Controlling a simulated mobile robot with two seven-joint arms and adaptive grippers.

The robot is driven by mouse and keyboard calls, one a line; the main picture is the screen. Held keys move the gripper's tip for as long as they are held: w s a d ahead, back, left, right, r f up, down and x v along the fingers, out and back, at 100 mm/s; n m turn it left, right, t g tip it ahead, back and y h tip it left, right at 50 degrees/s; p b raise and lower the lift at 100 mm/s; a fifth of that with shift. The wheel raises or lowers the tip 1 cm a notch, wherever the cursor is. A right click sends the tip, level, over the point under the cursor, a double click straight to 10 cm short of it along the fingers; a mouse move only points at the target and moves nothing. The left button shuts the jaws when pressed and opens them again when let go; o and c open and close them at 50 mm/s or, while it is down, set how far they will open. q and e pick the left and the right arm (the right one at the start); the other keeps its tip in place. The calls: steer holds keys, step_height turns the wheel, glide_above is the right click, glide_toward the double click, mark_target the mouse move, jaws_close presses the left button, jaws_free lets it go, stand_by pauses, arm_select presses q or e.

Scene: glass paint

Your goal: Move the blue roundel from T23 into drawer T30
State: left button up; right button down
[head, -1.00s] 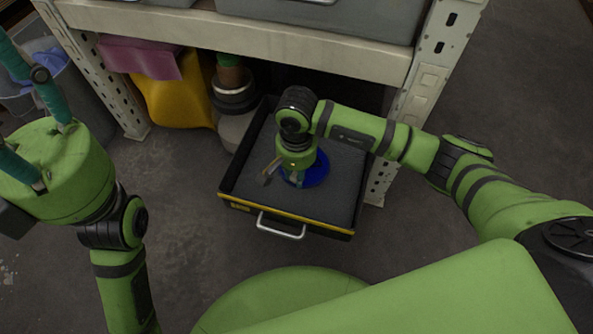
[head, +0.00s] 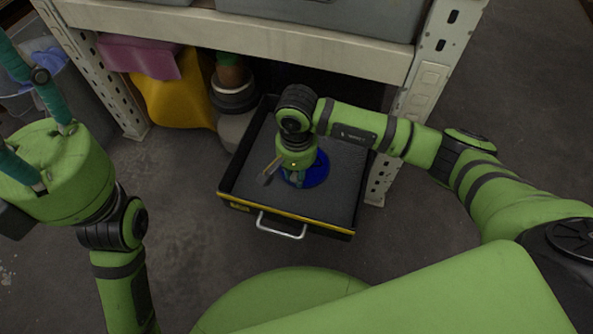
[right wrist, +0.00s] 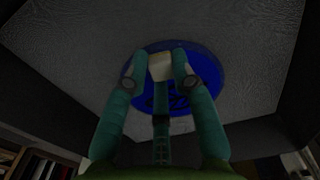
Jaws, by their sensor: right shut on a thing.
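The blue roundel (head: 318,171) is a flat round disc inside the open drawer (head: 344,192), a shallow dark tray with a yellow front edge. My right gripper (head: 291,180) points down over the disc. In the right wrist view, the roundel (right wrist: 207,85) shows with a pale block (right wrist: 161,67) on it, and my right gripper's fingers (right wrist: 161,62) are closed around this block. The disc looks at or very near the drawer floor; contact is hard to tell. My left gripper (head: 6,95) is at the left edge, its teal fingers spread and empty, tips partly cut off.
A pale metal shelf (head: 270,38) stands over the drawer's back, its right post (head: 420,90) close to my right arm. A yellow container (head: 178,100) and a pot (head: 233,92) are left of the drawer. A bin (head: 82,100) stands farther left. Floor in front is clear.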

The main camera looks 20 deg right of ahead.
steer(key=shift+f, duration=0.25)
stand_by(0.3)
steer(key=c, duration=0.9)
jaws_free()
steer(key=shift+c, duration=0.2)
steer(key=shift+r, duration=0.1)
step_height(320, 180, up, 12)
